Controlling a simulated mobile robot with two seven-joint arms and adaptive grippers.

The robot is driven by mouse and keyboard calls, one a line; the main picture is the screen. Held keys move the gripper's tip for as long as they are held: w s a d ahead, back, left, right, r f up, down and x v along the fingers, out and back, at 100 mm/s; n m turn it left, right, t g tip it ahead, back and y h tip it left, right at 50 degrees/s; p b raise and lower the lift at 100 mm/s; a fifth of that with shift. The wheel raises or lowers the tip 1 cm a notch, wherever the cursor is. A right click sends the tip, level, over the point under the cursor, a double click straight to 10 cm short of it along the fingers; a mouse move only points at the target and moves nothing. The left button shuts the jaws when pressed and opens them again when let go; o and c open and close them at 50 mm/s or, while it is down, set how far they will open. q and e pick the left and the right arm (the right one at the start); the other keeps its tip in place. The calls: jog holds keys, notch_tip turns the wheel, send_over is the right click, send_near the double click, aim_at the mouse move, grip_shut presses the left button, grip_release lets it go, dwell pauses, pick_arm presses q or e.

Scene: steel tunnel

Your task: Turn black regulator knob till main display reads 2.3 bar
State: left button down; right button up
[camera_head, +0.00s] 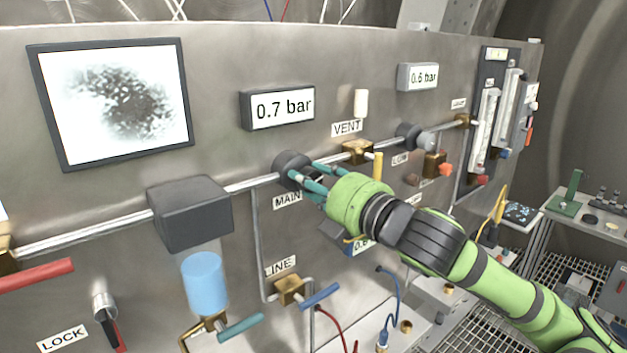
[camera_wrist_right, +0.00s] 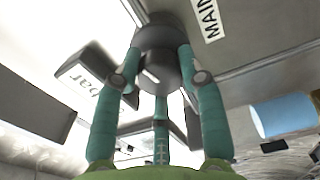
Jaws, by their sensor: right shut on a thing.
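The black regulator knob (camera_head: 291,166) sits on the pipe of the steel panel, above the MAIN label (camera_head: 287,200). My right gripper (camera_head: 308,174) has its teal fingers closed around this knob. In the right wrist view the knob (camera_wrist_right: 160,62) stands between the fingertips (camera_wrist_right: 160,75), with a pale line across its face. The main display (camera_head: 283,106) above it reads 0.7 bar. Another blue-text display (camera_head: 362,247) is partly hidden behind my right arm. My left gripper is not in view.
A second dark knob (camera_head: 408,134) is at the LOW label. The VENT valve (camera_head: 357,151) with a yellow handle (camera_head: 378,165) is close right of my gripper. A dark box (camera_head: 190,212) with a blue bowl (camera_head: 204,283) is left. The LINE valve (camera_head: 290,290) is below.

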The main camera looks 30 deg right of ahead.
jog(key=m, duration=0.4)
jog(key=shift+r+m+p, duration=0.15)
jog(key=shift+m+p, duration=0.25)
jog(key=m+p, duration=0.1)
jog(key=m, duration=0.3)
jog(key=shift+m, duration=0.3)
jog(key=m+p, duration=0.2)
jog(key=m, duration=0.2)
jog(key=shift+m, duration=0.3)
jog(key=m+p, duration=0.3)
jog(key=m, duration=0.1)
jog(key=shift+m+p, duration=0.45)
jog(key=shift+m, duration=0.65)
jog(key=m, duration=0.2)
jog(key=shift+m, duration=0.4)
jog(key=m, duration=0.4)
jog(key=shift+m, duration=1.8)
